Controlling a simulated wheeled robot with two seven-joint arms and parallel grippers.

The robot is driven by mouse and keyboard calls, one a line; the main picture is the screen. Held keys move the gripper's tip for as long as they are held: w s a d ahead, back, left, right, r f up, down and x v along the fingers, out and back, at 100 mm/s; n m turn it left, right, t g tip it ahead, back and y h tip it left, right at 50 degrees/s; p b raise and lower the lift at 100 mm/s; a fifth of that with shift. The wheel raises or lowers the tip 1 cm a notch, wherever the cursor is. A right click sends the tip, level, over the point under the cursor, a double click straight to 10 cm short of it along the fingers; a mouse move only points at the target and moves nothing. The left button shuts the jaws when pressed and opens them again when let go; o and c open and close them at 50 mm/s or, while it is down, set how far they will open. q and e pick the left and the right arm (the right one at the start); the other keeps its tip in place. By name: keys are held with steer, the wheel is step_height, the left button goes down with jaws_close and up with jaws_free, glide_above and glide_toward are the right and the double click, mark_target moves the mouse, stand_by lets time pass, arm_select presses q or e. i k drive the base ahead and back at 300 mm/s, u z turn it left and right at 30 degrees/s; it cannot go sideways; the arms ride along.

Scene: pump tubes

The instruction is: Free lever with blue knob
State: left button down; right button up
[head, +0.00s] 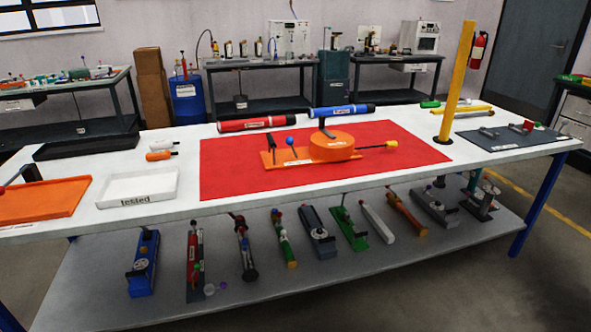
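An orange pump (331,147) with a round body and a flat base plate lies on the red mat (235,182) in the middle of the table. A short lever with a blue knob (290,140) stands up from the left part of the base plate. A black lever (271,142) stands left of it, and a black handle (325,129) rises over the round body. Neither of my grippers is in view. Whether anything blocks the blue-knob lever is too small to tell.
A red tube (258,124) and a blue tube (342,111) lie behind the pump. A white tray (137,186) marked "tested" and an orange tray (45,199) stand left. A yellow post (456,80) rises at the right. The red mat's front is clear.

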mark_target(289, 140)
steer(key=u, duration=1.5)
steer(key=k, duration=0.1)
steer(key=z, duration=2.6)
steer(key=i, duration=0.8)
steer(key=u, duration=0.25)
